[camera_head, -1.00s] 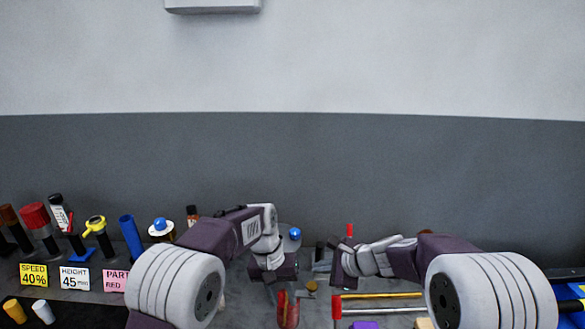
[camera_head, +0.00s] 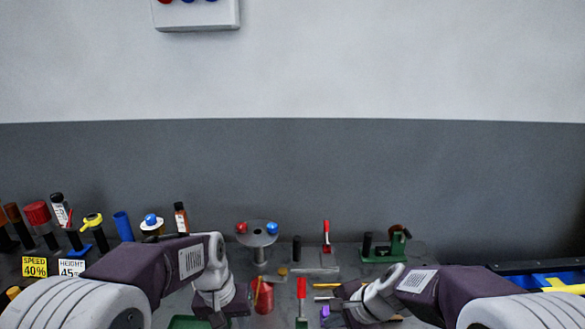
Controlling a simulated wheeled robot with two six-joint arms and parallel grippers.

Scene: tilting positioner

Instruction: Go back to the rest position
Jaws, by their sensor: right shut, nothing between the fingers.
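My left arm comes in from the lower left, and its gripper (camera_head: 230,312) points down over the bench near a red cylinder (camera_head: 264,297). Its fingers are too hidden to tell open from shut. My right gripper (camera_head: 345,302) is low over the bench at the right of centre, shut and empty, beside a purple piece (camera_head: 325,311). A grey round plate on a post (camera_head: 258,236), with a red ball and a blue ball on its rim, stands at the back between the arms.
A green fixture (camera_head: 384,247) stands at the back right. Several tools and cylinders (camera_head: 38,214) stand at the left behind yellow and white signs (camera_head: 35,267). A blue tray (camera_head: 545,281) is at the right.

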